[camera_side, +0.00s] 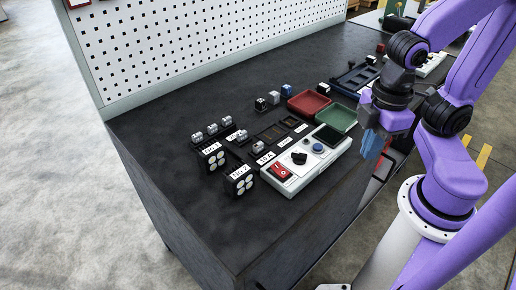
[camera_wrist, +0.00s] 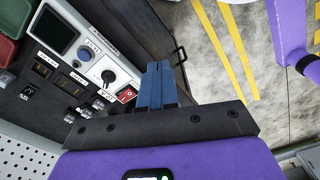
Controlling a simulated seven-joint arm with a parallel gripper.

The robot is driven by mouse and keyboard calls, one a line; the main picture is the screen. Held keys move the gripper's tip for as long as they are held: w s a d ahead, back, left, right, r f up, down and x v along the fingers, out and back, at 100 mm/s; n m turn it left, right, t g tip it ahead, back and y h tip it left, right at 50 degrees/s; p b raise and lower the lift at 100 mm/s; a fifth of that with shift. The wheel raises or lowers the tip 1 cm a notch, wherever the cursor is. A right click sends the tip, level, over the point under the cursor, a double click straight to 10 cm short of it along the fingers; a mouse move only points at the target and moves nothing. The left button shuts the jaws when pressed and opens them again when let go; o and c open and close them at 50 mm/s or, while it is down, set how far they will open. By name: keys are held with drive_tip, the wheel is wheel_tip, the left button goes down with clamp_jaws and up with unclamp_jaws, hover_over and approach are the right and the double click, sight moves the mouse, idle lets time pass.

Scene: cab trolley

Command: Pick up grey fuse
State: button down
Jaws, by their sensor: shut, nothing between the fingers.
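Several small grey-white fuses stand in black holders on the dark trolley top, among them one in the back row (camera_side: 212,129) and one by the front labels (camera_side: 258,147) in the side view. Small grey pieces also show at lower left in the wrist view (camera_wrist: 69,117). Which one is the grey fuse I cannot tell. My gripper (camera_side: 372,150) is shut and empty, with blue fingers, beyond the right edge of the trolley top and well apart from the fuses. Its fingers also show in the wrist view (camera_wrist: 159,66).
A white control panel (camera_side: 318,165) with a red switch (camera_side: 281,171) lies near the trolley's front edge. Red (camera_side: 309,103) and green (camera_side: 338,117) trays stand behind it. Loose black, white and blue blocks (camera_side: 287,90) lie nearby. A white pegboard (camera_side: 200,40) rises along the back. The trolley's left end is bare.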

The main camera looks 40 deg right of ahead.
idle(0.4)
drive_tip(key=c, duration=1)
unclamp_jaws()
